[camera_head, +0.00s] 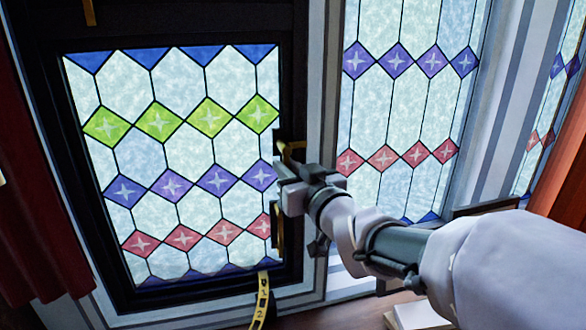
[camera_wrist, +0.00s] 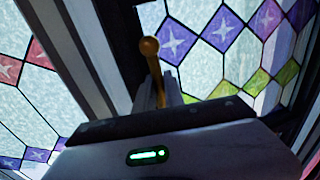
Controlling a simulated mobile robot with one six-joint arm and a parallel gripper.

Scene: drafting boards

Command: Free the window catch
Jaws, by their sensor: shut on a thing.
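The dark-framed window (camera_head: 192,165) has stained-glass panes with green, purple and red diamonds and looks shut in its frame. The brass window catch (camera_head: 292,150) is at the right edge of this frame. My gripper (camera_head: 284,180) is at the catch, just below its visible upper end. In the wrist view, the catch's brass lever with a round knob (camera_wrist: 150,46) rises from between the fingers of my gripper (camera_wrist: 162,92), which are shut on it. The lower part of the lever is hidden by the fingers. Another brass piece (camera_head: 279,228) shows on the frame below my gripper.
A second stained-glass window (camera_head: 405,110) stands to the right. A dark red curtain (camera_head: 25,190) hangs at the left. A white block, perhaps books (camera_head: 420,315), lies at the bottom beneath my arm.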

